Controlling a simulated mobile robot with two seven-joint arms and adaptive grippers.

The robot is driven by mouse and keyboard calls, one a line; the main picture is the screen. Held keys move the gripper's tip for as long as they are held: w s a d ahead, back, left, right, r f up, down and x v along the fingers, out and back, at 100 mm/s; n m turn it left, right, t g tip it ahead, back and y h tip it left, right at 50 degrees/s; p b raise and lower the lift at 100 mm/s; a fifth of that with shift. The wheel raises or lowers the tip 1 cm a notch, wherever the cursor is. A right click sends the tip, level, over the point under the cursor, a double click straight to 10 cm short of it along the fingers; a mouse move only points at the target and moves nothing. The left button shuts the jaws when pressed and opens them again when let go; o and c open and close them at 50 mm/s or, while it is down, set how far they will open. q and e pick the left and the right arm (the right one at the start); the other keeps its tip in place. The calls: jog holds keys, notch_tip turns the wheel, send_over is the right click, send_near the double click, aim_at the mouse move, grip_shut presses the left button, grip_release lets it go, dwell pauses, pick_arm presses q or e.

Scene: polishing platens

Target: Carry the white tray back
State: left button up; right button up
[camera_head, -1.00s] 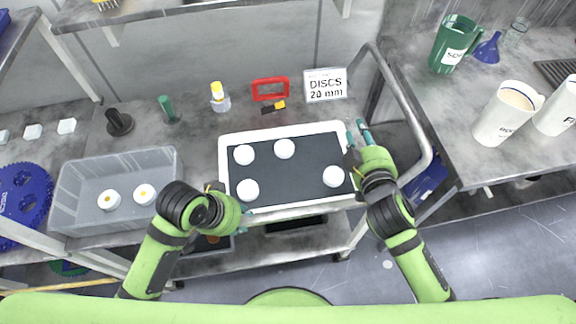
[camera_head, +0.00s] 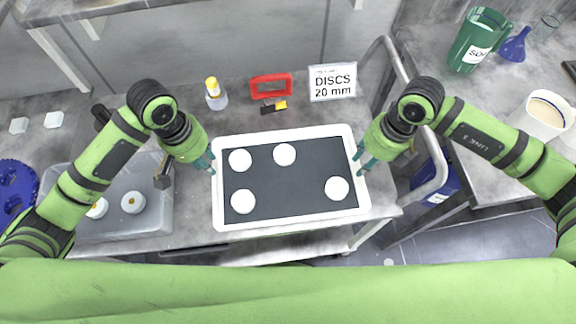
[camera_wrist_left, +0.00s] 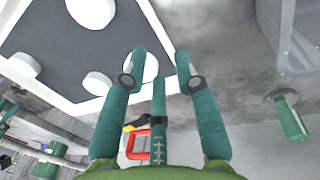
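The white tray (camera_head: 290,220) has a dark inner mat (camera_head: 285,190) and lies on the grey bench. Several white discs rest on it, among them one at the front left (camera_head: 243,201) and one at the right (camera_head: 337,188). My left gripper (camera_head: 211,162) is at the tray's left edge, fingers spread. In the left wrist view its fingers (camera_wrist_left: 160,62) stand apart with nothing clamped between them, above the tray's rim. My right gripper (camera_head: 360,164) is at the tray's right edge, its fingers apart. Whether either gripper touches the rim is unclear.
Behind the tray stand a yellow-capped bottle (camera_head: 214,94), a red frame (camera_head: 271,86) and a "DISCS 20 mm" sign (camera_head: 333,82). A clear bin (camera_head: 150,222) with white discs is at left, partly behind my left arm. A metal rail (camera_head: 437,165) curves at right.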

pick_arm(q)
jog(key=shift+a+r, duration=0.1)
jog(key=shift+a, duration=0.15)
pick_arm(e)
jog(key=shift+d+h, duration=0.4)
jog(key=shift+d, duration=0.4)
pick_arm(q)
jog(key=shift+s, duration=0.1)
pick_arm(e)
jog(key=shift+r, duration=0.1)
